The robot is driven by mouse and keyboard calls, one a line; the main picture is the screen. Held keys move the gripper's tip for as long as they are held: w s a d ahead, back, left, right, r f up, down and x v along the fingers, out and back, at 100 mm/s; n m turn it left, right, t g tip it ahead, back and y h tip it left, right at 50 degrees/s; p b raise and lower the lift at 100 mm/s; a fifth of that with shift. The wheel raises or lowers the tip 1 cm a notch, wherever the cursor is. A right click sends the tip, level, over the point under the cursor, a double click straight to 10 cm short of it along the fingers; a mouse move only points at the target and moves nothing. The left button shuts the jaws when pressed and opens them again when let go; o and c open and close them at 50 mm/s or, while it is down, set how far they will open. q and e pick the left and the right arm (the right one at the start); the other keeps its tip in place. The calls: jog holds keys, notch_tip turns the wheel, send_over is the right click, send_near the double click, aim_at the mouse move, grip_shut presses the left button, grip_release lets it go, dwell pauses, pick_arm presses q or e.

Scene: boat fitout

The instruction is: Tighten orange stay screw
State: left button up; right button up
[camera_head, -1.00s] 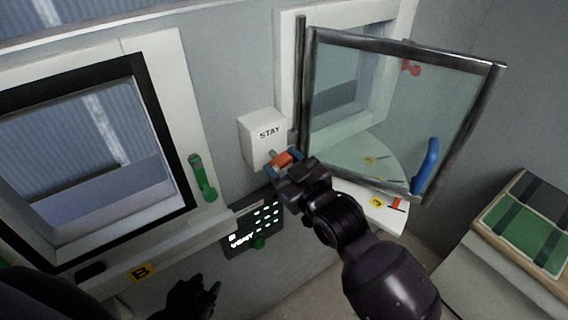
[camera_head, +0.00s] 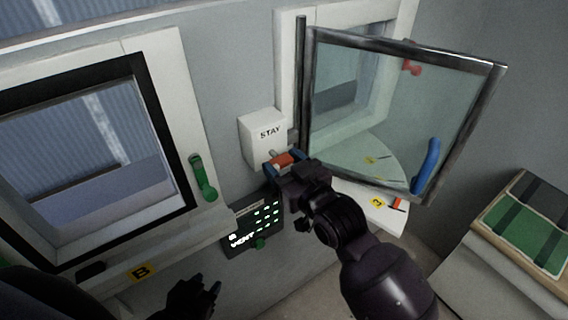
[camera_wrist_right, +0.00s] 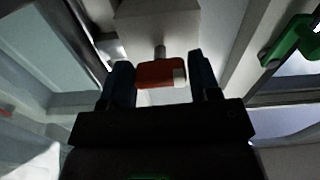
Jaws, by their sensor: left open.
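The orange stay screw (camera_head: 283,160) sticks out below the white box marked STAY (camera_head: 263,138) on the wall. My right gripper (camera_head: 285,161) has its blue-tipped fingers on either side of the screw's head. In the right wrist view, the orange head (camera_wrist_right: 160,73) with a pale patch at one end fills the space between the fingers (camera_wrist_right: 162,80), and its shaft runs up to the box. My left gripper (camera_head: 200,297) is dark, open and empty, low in the head view and away from the screw.
A framed glass pane (camera_head: 390,115) with a blue handle (camera_head: 427,165) stands open just right of the screw. A green handle (camera_head: 203,178) is on the left window frame. A lit panel (camera_head: 254,228) is below the box. A green-topped case (camera_head: 525,225) lies at right.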

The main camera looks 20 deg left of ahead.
jog(key=o, duration=0.3)
jog(key=b+v, duration=0.1)
jog(key=v, duration=0.9)
jog(key=shift+s+d, duration=0.3)
jog(key=w+d+f+m+t+h, duration=0.35)
jog(key=w+d+f, duration=0.2)
jog(key=d, duration=0.45)
jog(key=s+d+f+m+h+b, duration=0.1)
jog(key=d+f+m+h, duration=0.2)
jog(key=d+f+h, duration=0.45)
jog(key=s+d+f+m+g+h, duration=0.1)
jog(key=s+d+f, duration=0.4)
jog(key=s+d+f+m+g+h, duration=0.1)
jog(key=s+d+f, duration=0.4)
jog(key=s+d+f+m+g+h+b, duration=0.1)
jog(key=s+d+f, duration=0.4)
jog(key=d, duration=0.1)
jog(key=shift+s+f+m, duration=0.25)
jog(key=shift+f+m, duration=0.1)
